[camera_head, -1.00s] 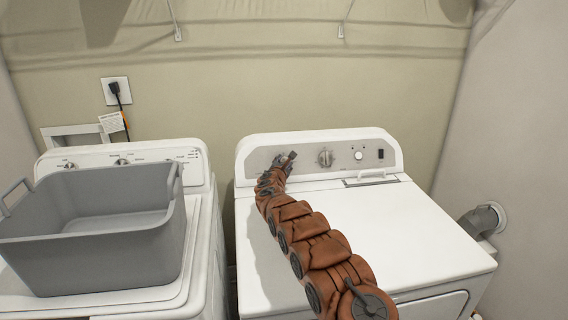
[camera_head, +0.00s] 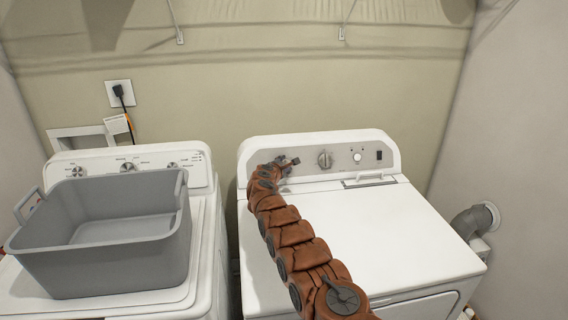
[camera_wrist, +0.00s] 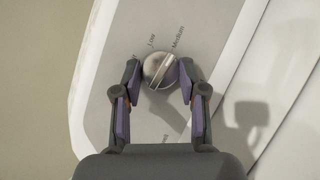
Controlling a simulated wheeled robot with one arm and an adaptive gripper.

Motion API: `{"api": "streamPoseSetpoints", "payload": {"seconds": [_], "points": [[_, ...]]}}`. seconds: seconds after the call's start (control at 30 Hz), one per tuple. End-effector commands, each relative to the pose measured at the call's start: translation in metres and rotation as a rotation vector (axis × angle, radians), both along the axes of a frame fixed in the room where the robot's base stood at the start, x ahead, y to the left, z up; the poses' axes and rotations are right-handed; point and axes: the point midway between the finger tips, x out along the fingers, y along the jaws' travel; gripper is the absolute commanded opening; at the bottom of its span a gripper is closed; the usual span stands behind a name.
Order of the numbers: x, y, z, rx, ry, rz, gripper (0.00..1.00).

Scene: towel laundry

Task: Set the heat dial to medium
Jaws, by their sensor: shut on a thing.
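The heat dial (camera_wrist: 159,70) is a round silver knob with a raised grip bar, on the grey control panel (camera_wrist: 112,117) of the right-hand machine. In the wrist view the labels "Low" and "Medium" are readable beside it; another label is partly covered by a finger. My gripper (camera_wrist: 158,72) has one finger on each side of the dial and is shut on it. The bar is tilted, its upper end leaning toward the "Medium" side. In the head view my gripper (camera_head: 290,162) is at the panel's left end, and my arm hides the dial there.
A larger knob (camera_head: 325,159), a small white knob (camera_head: 357,157) and a black switch (camera_head: 379,155) sit farther right on the panel. A grey basket (camera_head: 105,235) stands on the left-hand washer (camera_head: 200,243). The right machine's top (camera_head: 365,225) is mostly clear.

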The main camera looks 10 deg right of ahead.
Motion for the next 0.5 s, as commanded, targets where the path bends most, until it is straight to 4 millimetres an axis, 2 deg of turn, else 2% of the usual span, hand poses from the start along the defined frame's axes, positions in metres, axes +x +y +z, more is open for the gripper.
{"api": "streamPoseSetpoints", "payload": {"seconds": [0.47,0.5], "points": [[0.0002,-0.0008,0.0011,0.008,-0.002,-0.005,0.07],[0.0002,-0.0008,0.0012,0.008,-0.002,-0.005,0.44]]}}
